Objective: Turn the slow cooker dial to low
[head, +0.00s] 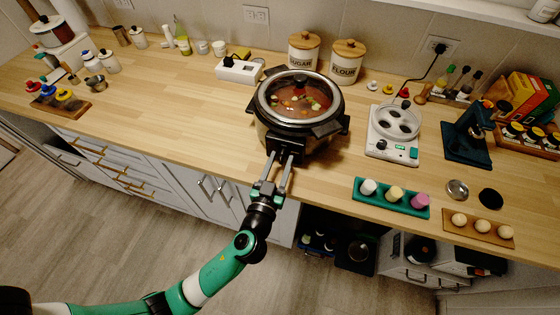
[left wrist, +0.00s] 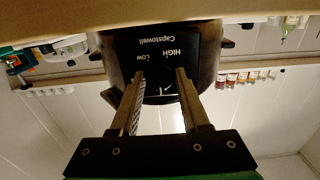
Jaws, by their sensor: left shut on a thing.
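The slow cooker (head: 262,128) stands on the wooden counter, dark with a glass lid; soup with vegetable pieces shows through the lid. Its black front panel (left wrist: 150,45) fills the middle of the left wrist view, with the words Capstowell, HIGH and LOW. My left gripper (head: 281,157) reaches the front of the cooker from below. In the left wrist view its two fingers reach the panel just by the HIGH and LOW marks, shut on the dial (left wrist: 160,86), which is dark and hard to make out. I cannot tell where its pointer stands. My right gripper is not in view.
A white kitchen scale (head: 393,147) stands right of the cooker, and a teal tray (head: 378,203) lies in front of it. SUGAR (head: 302,57) and FLOUR (head: 345,70) canisters stand behind. The counter (head: 190,110) left of the cooker is clear.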

